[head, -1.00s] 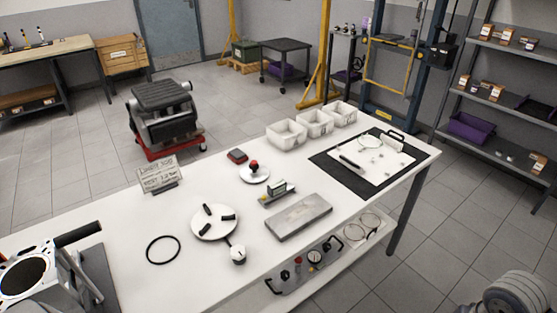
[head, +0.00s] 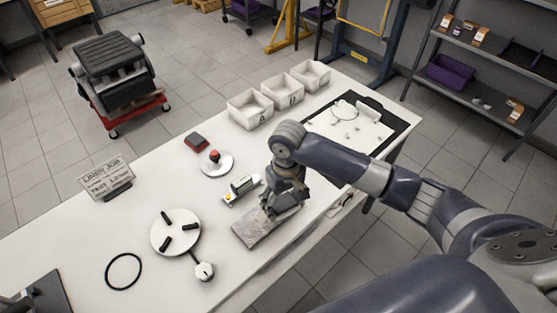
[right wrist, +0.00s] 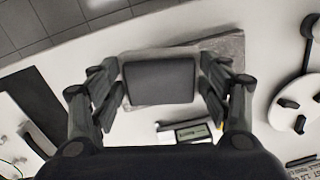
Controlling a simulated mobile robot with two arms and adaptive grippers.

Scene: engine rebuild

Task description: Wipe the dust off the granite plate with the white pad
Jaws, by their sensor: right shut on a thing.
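The granite plate (head: 250,233) is a grey slab lying near the table's front edge, with mottled, lighter patches on top. It also shows in the right wrist view (right wrist: 225,48). My right gripper (head: 270,208) is over the plate, pointing down. In the right wrist view its fingers (right wrist: 160,85) are on both sides of a dark grey rectangular block (right wrist: 158,82), which I take to be the pad; no white face shows. The block covers part of the plate; whether it touches the plate I cannot tell. My left gripper is not in view.
A level-like tool (head: 241,188) lies close behind the plate. A white disc with black blocks (head: 175,232) is at left, a red-knobbed disc (head: 215,163) behind. White bins (head: 250,109) and a black mat (head: 392,138) are farther right.

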